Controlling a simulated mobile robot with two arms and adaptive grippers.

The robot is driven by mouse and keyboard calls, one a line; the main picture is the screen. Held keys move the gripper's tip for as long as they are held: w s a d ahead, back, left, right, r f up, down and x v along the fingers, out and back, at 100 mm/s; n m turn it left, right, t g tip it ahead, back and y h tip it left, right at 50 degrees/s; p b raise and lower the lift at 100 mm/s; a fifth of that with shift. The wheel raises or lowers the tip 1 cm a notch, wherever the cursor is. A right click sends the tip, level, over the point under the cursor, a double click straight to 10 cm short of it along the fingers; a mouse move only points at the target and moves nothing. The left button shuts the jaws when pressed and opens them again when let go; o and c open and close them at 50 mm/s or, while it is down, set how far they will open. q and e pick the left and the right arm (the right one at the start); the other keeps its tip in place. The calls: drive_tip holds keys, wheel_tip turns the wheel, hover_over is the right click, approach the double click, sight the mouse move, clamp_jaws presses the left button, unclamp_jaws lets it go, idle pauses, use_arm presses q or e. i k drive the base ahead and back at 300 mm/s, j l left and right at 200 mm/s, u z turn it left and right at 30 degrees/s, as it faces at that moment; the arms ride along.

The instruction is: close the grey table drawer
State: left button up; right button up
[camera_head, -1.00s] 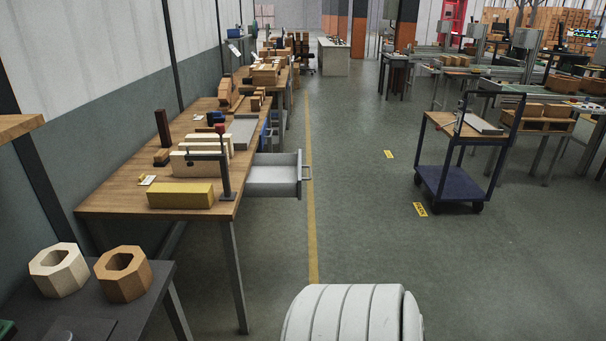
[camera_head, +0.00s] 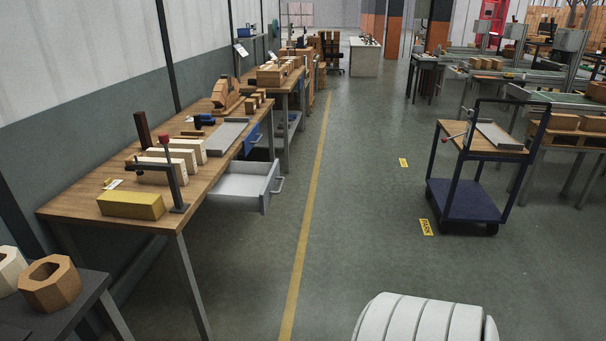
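The grey table drawer (camera_head: 243,185) sticks out open from the right side of the wooden workbench (camera_head: 75,207). Its handle (camera_head: 279,185) is on its right end, facing the aisle. The inside of the drawer looks empty. Neither of my grippers shows in the head view. Only a white rounded part of my own body shows at the bottom, right of the yellow floor line.
A yellow block (camera_head: 131,205), pale blocks and a clamp (camera_head: 172,175) sit on the workbench. A dark table (camera_head: 75,300) with octagonal wooden rings stands at lower left. A blue trolley (camera_head: 465,200) stands right. The aisle floor between is clear.

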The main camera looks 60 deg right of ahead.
sight(244, 187)
drive_tip(key=z, duration=1.65)
